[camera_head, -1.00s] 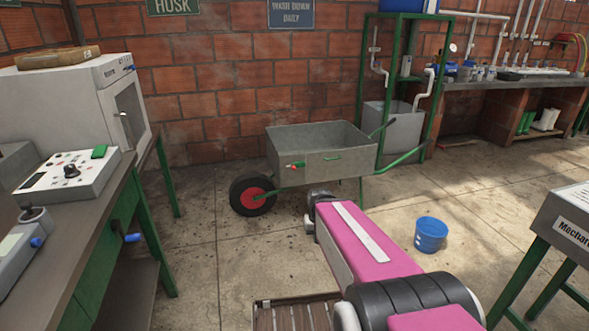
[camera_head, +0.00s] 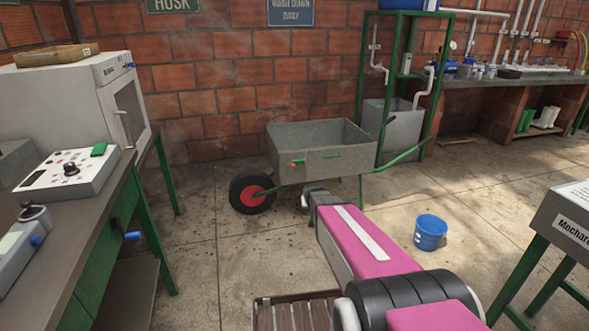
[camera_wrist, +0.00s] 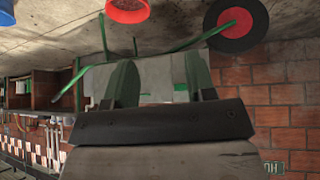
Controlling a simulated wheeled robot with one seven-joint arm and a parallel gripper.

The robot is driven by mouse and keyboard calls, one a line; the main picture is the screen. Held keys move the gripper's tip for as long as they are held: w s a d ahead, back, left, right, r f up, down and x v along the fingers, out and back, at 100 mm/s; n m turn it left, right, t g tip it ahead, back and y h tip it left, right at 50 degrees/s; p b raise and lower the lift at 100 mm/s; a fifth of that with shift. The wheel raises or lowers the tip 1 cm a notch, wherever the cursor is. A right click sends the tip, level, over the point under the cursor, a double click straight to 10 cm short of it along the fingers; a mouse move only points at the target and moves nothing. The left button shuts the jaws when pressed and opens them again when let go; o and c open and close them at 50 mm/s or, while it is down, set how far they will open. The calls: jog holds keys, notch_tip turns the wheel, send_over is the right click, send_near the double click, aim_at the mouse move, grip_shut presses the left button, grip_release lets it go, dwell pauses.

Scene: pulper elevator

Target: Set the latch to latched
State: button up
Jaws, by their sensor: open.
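The latch is not clear in either view. A grey wheelbarrow (camera_head: 340,162) stands on the floor against the brick wall. My gripper (camera_head: 308,196) is at the far end of my pink arm, in front of and below the tray. In the wrist view, my gripper (camera_wrist: 160,74) has its two green fingers apart, with the grey tray (camera_wrist: 160,68) behind them. I see nothing held between them.
A workbench (camera_head: 105,215) with a control box (camera_head: 68,175) and a white cabinet (camera_head: 75,100) stands at left. A blue bucket (camera_head: 430,233) is on the floor right of my arm. A labelled stand (camera_head: 570,225) is at right.

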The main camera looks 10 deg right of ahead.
jog(key=w+f+t, duration=0.2)
jog(key=w+t, duration=0.3)
jog(key=w, duration=1.1)
jog(key=n+t+y, duration=0.2)
jog(key=t+y, duration=0.2)
jog(key=t, duration=0.2)
send_near(294, 166)
jog(key=w, duration=0.3)
jog(key=w+a, duration=0.1)
jog(key=w, duration=0.5)
jog(key=shift+a+f, duration=0.15)
jog(key=shift+a, duration=0.1)
jog(key=shift+s, duration=0.1)
